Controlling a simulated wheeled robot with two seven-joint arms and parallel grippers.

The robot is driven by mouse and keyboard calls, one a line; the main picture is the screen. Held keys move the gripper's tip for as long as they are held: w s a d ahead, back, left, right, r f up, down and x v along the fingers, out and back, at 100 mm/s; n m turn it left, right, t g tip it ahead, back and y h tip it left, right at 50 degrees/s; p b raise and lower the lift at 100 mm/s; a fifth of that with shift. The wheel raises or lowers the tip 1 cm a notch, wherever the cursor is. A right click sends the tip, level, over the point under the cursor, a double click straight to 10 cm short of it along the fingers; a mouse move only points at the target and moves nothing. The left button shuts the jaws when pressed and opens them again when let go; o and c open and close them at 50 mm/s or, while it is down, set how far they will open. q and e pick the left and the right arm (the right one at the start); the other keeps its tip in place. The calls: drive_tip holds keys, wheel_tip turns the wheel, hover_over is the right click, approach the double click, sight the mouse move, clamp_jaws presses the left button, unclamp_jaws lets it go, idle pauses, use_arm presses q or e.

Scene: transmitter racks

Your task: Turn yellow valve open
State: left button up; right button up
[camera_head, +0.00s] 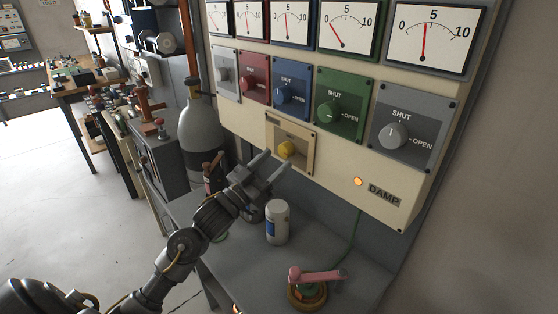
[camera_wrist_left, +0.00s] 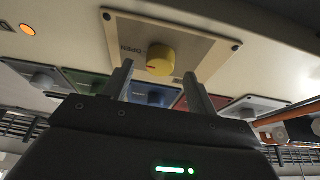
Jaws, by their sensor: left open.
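The yellow valve (camera_head: 287,149) is a round knob on a cream plate (camera_head: 304,161), below the row of other valves on the panel. In the left wrist view the yellow knob (camera_wrist_left: 161,60) shows beyond my fingertips, with a small red mark on it and the word OPEN beside it on the plate. My left gripper (camera_head: 272,160) is open, with its two fingers pointing at the knob from just below it. In the left wrist view the fingers (camera_wrist_left: 157,72) lie to either side of the knob's near part. I cannot tell whether they touch it. My right gripper is not in view.
Red (camera_head: 254,82), blue (camera_head: 290,91), green (camera_head: 329,114) and grey (camera_head: 394,135) valves sit above under dial gauges. An orange lamp (camera_head: 358,181) glows beside the DAMP label. A white jar (camera_head: 278,222) and a pink-handled item (camera_head: 313,275) stand on the grey bench below.

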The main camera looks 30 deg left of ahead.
use_arm(q)
drive_tip(key=b+v, duration=0.2)
drive_tip(key=v, duration=0.6)
